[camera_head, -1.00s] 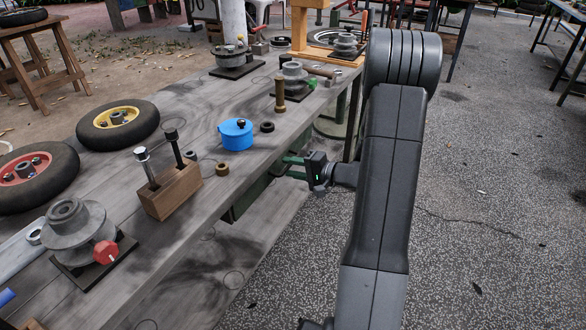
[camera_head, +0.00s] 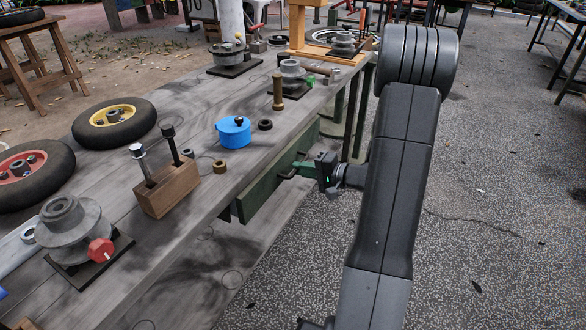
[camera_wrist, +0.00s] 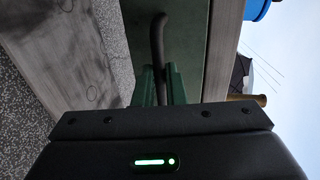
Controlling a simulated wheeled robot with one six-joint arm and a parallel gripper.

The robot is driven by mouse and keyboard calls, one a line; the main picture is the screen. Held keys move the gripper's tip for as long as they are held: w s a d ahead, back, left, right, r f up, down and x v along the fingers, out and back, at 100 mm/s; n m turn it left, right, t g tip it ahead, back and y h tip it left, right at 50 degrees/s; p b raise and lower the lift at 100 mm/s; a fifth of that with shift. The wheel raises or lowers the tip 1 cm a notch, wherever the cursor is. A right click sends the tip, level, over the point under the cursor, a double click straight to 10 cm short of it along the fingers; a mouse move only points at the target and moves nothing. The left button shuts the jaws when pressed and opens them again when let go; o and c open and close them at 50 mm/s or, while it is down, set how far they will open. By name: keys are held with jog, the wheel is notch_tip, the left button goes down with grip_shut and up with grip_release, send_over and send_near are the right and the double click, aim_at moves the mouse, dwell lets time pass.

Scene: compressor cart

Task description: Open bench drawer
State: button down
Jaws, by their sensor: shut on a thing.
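The green bench drawer (camera_head: 272,187) hangs under the grey wooden bench top and sticks out past its right edge. Its front shows in the wrist view (camera_wrist: 188,50) with a dark bar handle (camera_wrist: 157,40) on it. My gripper (camera_head: 294,171) is at the drawer front, reaching in from the right. In the wrist view its two green fingers (camera_wrist: 161,86) are shut on the handle. The inside of the drawer is hidden from both views.
On the bench top (camera_head: 110,200) stand a blue pot (camera_head: 234,132), a wooden block (camera_head: 168,190) with two upright tools, grey pulleys (camera_head: 70,228) and two wheels (camera_head: 114,122). A lower shelf (camera_head: 200,280) lies beneath.

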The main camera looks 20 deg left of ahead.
jog(key=d+f+b+v, duration=0.1)
jog(key=f+b+v, duration=0.2)
jog(key=v, duration=1.7)
jog(key=shift+d+f, duration=0.3)
jog(key=shift+f, duration=0.25)
jog(key=c, duration=1.5)
grip_release()
jog(key=p+v, duration=0.2)
jog(key=v, duration=1.1)
jog(key=shift+d+p, duration=0.35)
jog(key=shift+d, duration=0.05)
jog(key=shift+w+a+r, duration=0.1)
jog(key=b+x, duration=0.2)
jog(key=x, duration=1.2)
jog(key=shift+a+b, duration=0.2)
jog(key=shift+b, duration=0.2)
